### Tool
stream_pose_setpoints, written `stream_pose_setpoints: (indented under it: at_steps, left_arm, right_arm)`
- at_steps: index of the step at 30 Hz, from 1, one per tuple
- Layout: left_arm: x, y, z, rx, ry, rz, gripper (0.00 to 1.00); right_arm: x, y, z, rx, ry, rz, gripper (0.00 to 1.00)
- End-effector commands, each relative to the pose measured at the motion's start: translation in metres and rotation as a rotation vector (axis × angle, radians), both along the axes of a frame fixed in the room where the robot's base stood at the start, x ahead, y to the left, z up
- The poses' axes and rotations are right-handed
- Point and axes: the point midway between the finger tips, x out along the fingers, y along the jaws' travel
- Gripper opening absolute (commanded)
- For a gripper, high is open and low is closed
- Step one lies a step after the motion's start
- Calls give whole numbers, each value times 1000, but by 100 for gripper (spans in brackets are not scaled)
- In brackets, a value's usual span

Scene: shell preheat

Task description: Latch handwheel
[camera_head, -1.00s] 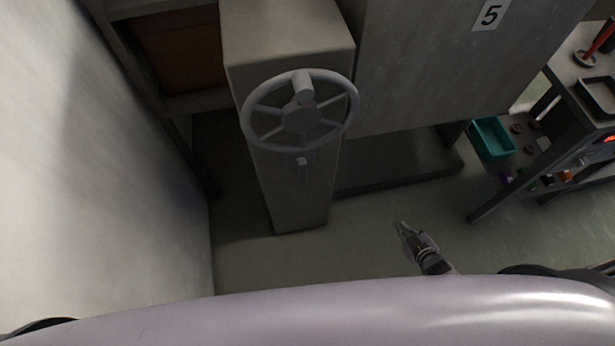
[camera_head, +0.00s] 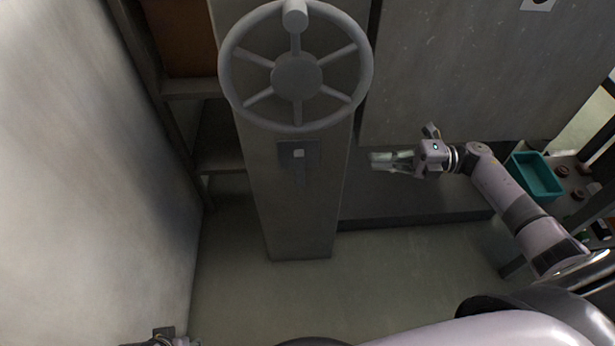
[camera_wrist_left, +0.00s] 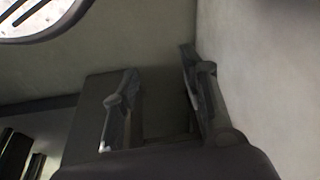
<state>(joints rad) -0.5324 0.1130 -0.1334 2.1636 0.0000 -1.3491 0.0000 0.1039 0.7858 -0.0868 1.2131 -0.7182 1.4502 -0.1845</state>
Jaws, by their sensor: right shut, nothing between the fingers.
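The grey handwheel (camera_head: 297,77) is mounted on the front of a grey pillar, its knob (camera_head: 295,15) at the top of the rim. Below the wheel, a dark plate with a small downward-hanging latch lever (camera_head: 299,167) sits on the pillar. My right gripper (camera_head: 374,161) is shut and empty, just right of the pillar at about the lever's height, pointing left and apart from both. My left gripper (camera_wrist_left: 160,68) is open and empty in the left wrist view, its fingers well apart. In the head view only a bit of my left arm's end shows at the bottom left edge.
A pale wall (camera_head: 90,150) rises close on the left. A shelf frame (camera_head: 180,87) stands behind the pillar. A large grey panel (camera_head: 470,75) is on the right. A teal bin (camera_head: 537,175) lies at the far right. The floor (camera_head: 330,285) in front is clear.

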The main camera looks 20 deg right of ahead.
Motion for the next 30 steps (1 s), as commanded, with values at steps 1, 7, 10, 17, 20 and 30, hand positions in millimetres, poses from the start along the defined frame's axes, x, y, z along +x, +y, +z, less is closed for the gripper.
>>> stream_pose_setpoints:
  at_steps: [1, 7, 10, 17, 20, 30]
  left_arm:
    - [0, 0, -1, 1, -2, 0, 40]
    - [-1, 1, 4, 0, -4, 0, 40]
    - [-1, 0, 4, 0, -4, 0, 40]
    - [0, 0, 3, 0, -3, 0, 40]
    - [0, 0, -1, 1, 1, 0, 40]
    - [1, 0, -18, 0, 5, -1, 40]
  right_arm:
    - [-3, 0, -2, -13, -12, 21, 0]
    - [-6, 0, 1, -24, -23, 46, 0]
    - [-6, 0, 1, -23, -23, 45, 0]
    - [-4, 5, 2, -21, -22, 44, 0]
    - [-1, 17, 2, -21, -23, 45, 0]
    - [18, 86, 3, -18, -23, 45, 0]
